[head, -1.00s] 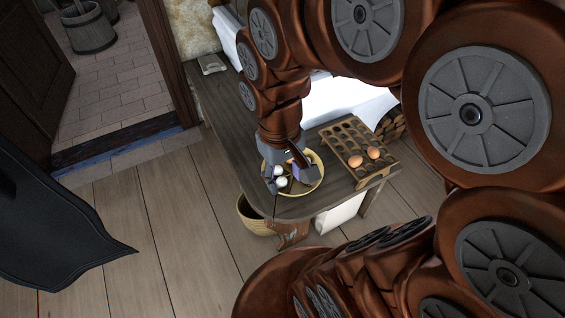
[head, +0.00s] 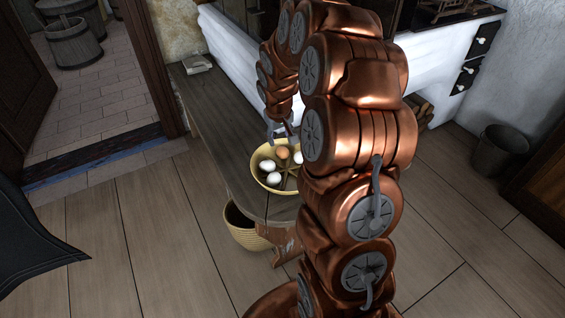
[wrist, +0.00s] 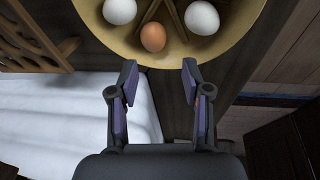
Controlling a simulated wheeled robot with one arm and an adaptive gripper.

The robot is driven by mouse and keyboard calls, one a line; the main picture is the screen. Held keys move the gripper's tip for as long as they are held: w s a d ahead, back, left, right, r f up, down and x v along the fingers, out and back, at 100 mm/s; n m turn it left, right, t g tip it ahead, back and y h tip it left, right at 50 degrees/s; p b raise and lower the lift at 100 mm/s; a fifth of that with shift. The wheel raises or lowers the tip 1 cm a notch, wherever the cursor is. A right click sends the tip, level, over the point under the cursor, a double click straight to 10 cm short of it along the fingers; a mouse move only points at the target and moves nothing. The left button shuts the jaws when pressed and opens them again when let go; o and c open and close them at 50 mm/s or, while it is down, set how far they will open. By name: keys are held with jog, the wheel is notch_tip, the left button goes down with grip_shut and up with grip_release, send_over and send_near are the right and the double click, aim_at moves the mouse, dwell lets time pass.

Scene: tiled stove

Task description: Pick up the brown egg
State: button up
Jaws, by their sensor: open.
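A brown egg (head: 282,153) lies in a yellow bowl (head: 262,183) on the wooden bench, among several white eggs (head: 267,165). In the wrist view the brown egg (wrist: 153,37) sits near the bowl's rim (wrist: 97,38), between two white eggs (wrist: 119,10) (wrist: 201,18) and slightly nearer to me. My gripper (wrist: 160,76) is open and empty, its fingers pointing at the bowl's near edge, with the brown egg ahead and a little left of centre. In the head view my gripper (head: 280,128) is just behind the bowl, partly covered by my arm.
The wooden bench (head: 215,115) runs back to the wall. A wooden rack with holes (wrist: 30,42) is beside the bowl in the wrist view; my arm hides it in the head view. A basket (head: 243,230) stands under the bench, and a bucket (head: 498,152) stands at right.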

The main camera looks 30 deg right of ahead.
aim_at(282, 149)
jog(key=d+f, duration=0.1)
jog(key=w+f, duration=0.1)
jog(key=f, duration=0.1)
jog(key=shift+w+d+b, duration=0.1)
jog(key=shift+d+b, duration=0.25)
jog(key=shift+d, duration=0.05)
jog(key=shift+b+x, duration=0.65)
jog(key=shift+x, duration=2.85)
jog(key=c, duration=0.4)
jog(key=shift+r, duration=0.1)
